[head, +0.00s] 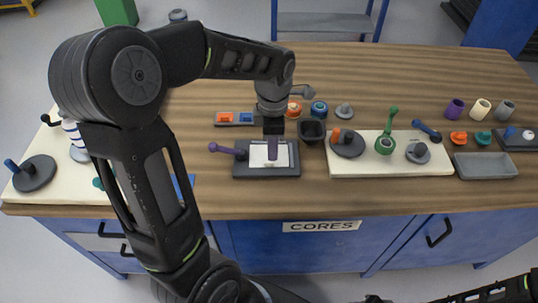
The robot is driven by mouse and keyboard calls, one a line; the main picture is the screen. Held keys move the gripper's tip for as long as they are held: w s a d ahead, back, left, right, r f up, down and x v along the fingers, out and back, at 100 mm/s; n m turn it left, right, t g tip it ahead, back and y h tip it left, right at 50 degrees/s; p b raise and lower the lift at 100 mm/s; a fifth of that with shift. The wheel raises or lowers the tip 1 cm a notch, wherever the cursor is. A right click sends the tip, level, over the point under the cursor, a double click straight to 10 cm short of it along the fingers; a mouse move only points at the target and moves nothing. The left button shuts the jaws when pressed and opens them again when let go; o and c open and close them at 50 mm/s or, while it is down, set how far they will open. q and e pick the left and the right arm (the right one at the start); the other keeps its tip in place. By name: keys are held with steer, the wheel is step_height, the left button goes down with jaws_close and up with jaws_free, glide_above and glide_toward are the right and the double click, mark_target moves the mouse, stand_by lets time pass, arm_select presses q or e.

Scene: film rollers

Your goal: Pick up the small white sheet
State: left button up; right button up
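The small white sheet (259,158) lies on a dark grey plate (284,171) near the front middle of the table. A purple piece (272,147) stands over the middle of the sheet and hides part of it. My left gripper (273,131) points down directly above the sheet's back edge. Its fingertips are small and dark here, so I cannot tell if they are open or touching anything. Part of my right arm shows at the bottom right; its gripper is not visible.
A purple-handled lever (228,150) sits left of the sheet. A black cup (311,130) stands close behind right. A cream board (435,164) with knobs and a green handle lies to the right, beside a grey tray (487,166). Bare wood (225,190) lies in front.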

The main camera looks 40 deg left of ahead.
arm_select(q)
steer(key=shift+f, duration=0.2)
steer(key=shift+f+p, duration=0.45)
steer(key=shift+f, duration=2.15)
jaws_close()
